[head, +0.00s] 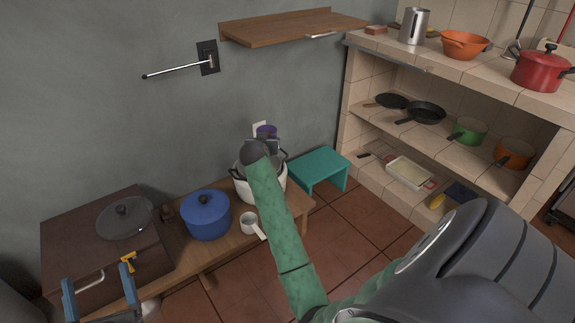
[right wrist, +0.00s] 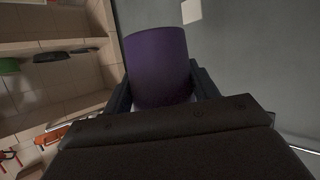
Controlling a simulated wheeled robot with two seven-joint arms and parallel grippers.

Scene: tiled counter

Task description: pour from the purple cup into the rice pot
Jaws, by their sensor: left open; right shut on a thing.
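The purple cup (head: 266,131) is above the white pot (head: 273,188), which I take for the rice pot, on the low wooden table. My right gripper (head: 262,146) is shut on the cup. In the right wrist view the cup (right wrist: 158,66) sits between the fingers of my right gripper (right wrist: 162,92). My green-sleeved right arm covers much of the pot, so its inside is hidden. I cannot tell how far the cup is tilted or whether anything flows from it. My left gripper (head: 97,277) is open and empty at the bottom left.
A brown box (head: 80,240) bears a glass lid (head: 124,218). A teal stool (head: 318,166) is at right. A wooden shelf (head: 290,27) hangs above.

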